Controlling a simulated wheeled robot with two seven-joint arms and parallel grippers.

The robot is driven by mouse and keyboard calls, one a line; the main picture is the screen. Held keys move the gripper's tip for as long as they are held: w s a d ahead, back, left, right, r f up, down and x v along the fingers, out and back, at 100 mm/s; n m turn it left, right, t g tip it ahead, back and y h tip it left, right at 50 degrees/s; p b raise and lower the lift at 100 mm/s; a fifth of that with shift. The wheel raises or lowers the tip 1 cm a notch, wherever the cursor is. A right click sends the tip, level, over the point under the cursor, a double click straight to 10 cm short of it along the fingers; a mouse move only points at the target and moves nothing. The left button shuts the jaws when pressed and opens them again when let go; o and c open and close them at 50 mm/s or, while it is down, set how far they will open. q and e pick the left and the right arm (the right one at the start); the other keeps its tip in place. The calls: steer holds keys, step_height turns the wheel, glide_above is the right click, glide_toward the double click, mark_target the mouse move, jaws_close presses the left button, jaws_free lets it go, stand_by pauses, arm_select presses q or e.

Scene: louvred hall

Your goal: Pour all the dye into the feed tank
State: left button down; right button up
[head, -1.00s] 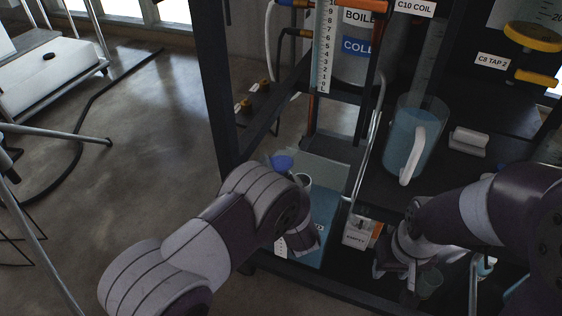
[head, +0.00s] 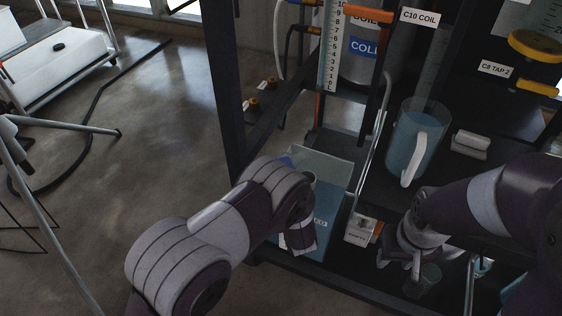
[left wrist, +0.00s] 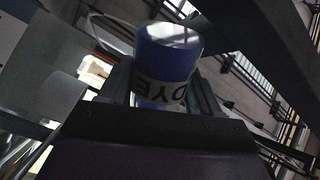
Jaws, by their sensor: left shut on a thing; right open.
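My left gripper (left wrist: 165,90) is shut on a round dye container (left wrist: 168,55), blue inside, with "DYE" printed upside down on its pale band. Its tilt is unclear.
A clear jug (head: 412,140) with blue liquid and a white handle stands on the rack. A small white box (head: 360,229) sits right of the tank. Dark rack posts (head: 226,90) and a bent metal tube (head: 375,130) stand close by. The floor at left has open room.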

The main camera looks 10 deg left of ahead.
stand_by(0.5)
arm_select(q)
steer(key=shift+f+m, duration=0.1)
steer(key=shift+m, duration=0.3)
steer(key=shift+f, duration=0.15)
steer(key=shift+m+p, duration=0.45)
steer(key=shift+m, duration=0.05)
steer(key=shift+f, duration=0.15)
